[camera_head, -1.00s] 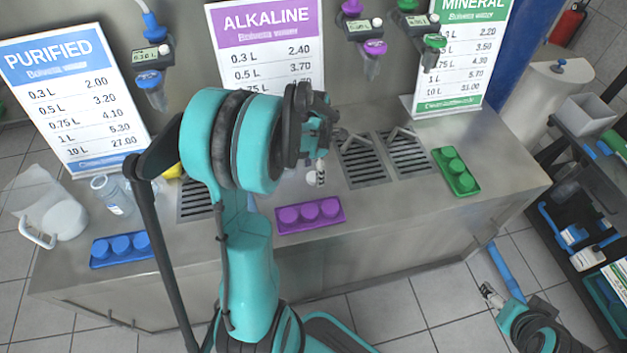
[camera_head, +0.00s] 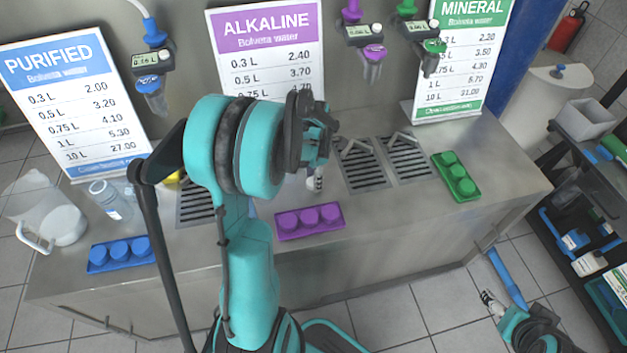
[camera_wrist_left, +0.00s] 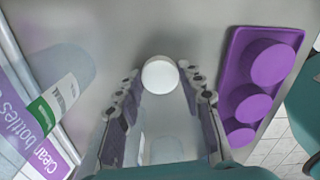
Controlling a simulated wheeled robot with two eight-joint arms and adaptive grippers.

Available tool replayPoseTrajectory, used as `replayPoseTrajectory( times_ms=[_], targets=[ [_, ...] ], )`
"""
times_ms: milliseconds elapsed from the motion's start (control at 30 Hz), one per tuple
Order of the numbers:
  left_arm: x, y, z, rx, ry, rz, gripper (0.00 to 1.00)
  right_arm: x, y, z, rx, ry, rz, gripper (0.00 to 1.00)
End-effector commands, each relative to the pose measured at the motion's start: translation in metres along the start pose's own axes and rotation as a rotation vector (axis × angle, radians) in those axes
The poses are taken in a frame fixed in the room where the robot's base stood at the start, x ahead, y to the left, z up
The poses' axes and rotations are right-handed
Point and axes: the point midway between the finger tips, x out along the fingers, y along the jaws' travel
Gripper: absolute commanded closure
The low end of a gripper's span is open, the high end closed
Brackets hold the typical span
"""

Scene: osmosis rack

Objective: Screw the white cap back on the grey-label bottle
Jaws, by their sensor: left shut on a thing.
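The white cap (camera_wrist_left: 160,75) lies between the fingertips of my left gripper (camera_wrist_left: 158,84) in the left wrist view, top face toward the camera. My left gripper is shut on it. In the head view the same gripper (camera_head: 316,180) hangs over the counter behind the purple tray, and its arm hides much there. A pale clear shape (camera_wrist_left: 165,150) shows between the fingers in the wrist view; I cannot tell if it is the grey-label bottle. No grey label is readable. My right gripper (camera_head: 490,299) is low at the right, off the counter, too small to judge.
A purple tray of caps (camera_wrist_left: 227,110) is close right of the left gripper; a clear green-label bottle (camera_wrist_left: 57,104) is left. Blue (camera_head: 100,270) and green (camera_head: 447,182) cap trays, a blue-label bottle (camera_head: 108,200) and a jug (camera_head: 70,228) stand on the counter.

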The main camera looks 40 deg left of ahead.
Motion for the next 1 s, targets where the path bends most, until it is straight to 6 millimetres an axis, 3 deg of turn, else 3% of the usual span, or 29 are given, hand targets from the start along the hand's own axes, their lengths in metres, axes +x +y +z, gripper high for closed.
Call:
replayPoseTrajectory(
  times_ms=[167,367,700,1000],
  targets=[
    [-0.01,0.0,0.0,0.0,0.0,0.0,0.72,-0.005,0.0,-0.004,0.0,0.0,0.0,0.28],
    [-0.042,0.0,0.0,0.0,0.0,0.0,0.72,-0.019,0.0,-0.013,0.0,0.0,0.0,0.28],
    [-0.088,-0.062,0.041,0.006,0.0,0.0,0.72,-0.04,0.0,-0.029,0.0,0.0,0.0,0.28],
    [-0.108,-0.093,0.063,0.002,0.0,0.0,0.72,-0.049,0.0,-0.035,0.0,0.0,0.0,0.28]
  ],
)
